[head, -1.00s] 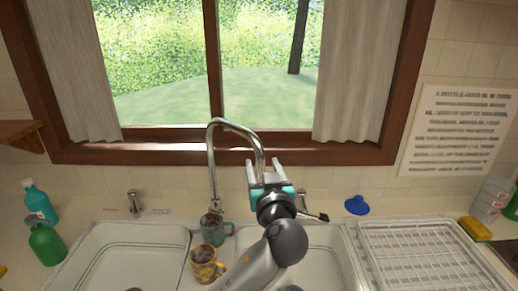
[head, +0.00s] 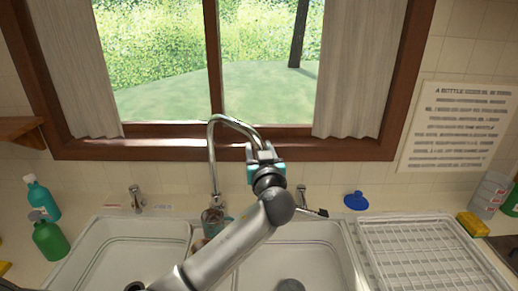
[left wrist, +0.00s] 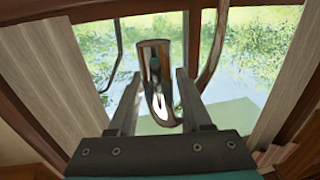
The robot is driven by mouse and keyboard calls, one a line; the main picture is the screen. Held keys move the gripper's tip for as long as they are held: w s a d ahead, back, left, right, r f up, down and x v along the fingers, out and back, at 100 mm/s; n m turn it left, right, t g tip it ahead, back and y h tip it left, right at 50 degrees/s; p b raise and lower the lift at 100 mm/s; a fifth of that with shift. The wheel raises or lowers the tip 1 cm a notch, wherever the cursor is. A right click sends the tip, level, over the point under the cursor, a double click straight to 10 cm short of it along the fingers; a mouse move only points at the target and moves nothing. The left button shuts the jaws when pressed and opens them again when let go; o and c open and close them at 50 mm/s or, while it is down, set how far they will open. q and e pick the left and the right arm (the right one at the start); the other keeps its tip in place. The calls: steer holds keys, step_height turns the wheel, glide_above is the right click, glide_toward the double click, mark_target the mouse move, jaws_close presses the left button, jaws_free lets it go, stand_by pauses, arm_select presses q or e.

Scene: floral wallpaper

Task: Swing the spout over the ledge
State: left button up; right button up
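The spout (head: 211,150) is a tall chrome gooseneck rising behind the sink, with its arch bending to the right. My left gripper (head: 262,153) is at the right, lower end of the arch, which it partly hides. In the left wrist view the gripper's fingers (left wrist: 158,103) are spread, with a shiny piece of the spout (left wrist: 156,75) between them. Gaps show beside the pipe, so the gripper looks open around it. Which surface is the ledge is not clear; a divider between two basins and a windowsill (head: 150,150) are in view. My right gripper is not in view.
A left basin (head: 125,250) and a right basin (head: 315,262) lie below. Tap handles (head: 136,199) flank the spout. A white dish rack (head: 425,255) is at the right, green bottles (head: 48,238) at the left.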

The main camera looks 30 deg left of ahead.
arm_select(q)
jaws_close()
stand_by(1.1)
